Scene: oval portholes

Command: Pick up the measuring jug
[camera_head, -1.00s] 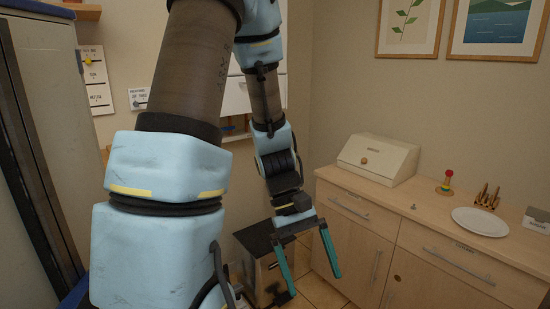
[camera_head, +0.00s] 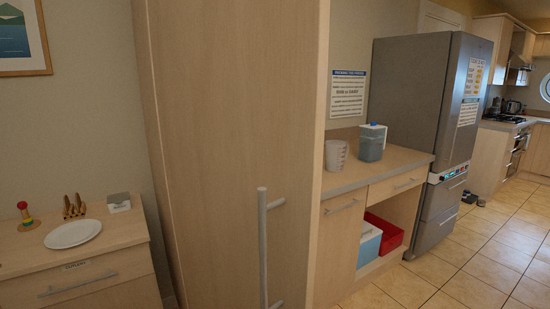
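A white, slightly translucent measuring jug (camera_head: 337,155) stands upright on the wooden counter (camera_head: 390,165) between the tall cupboard and the fridge. It is at the counter's left end, partly close behind the cupboard's edge. A blue-grey container with a pale lid (camera_head: 372,142) stands just right of it. My gripper and arm are out of this view now, so I cannot see where the gripper is relative to the jug.
A tall wooden cupboard (camera_head: 230,120) with a vertical handle stands near, left of the jug. A grey fridge (camera_head: 425,120) stands right of the counter. A low cabinet with a white plate (camera_head: 73,233) is at left. Tiled floor (camera_head: 450,270) is clear at lower right.

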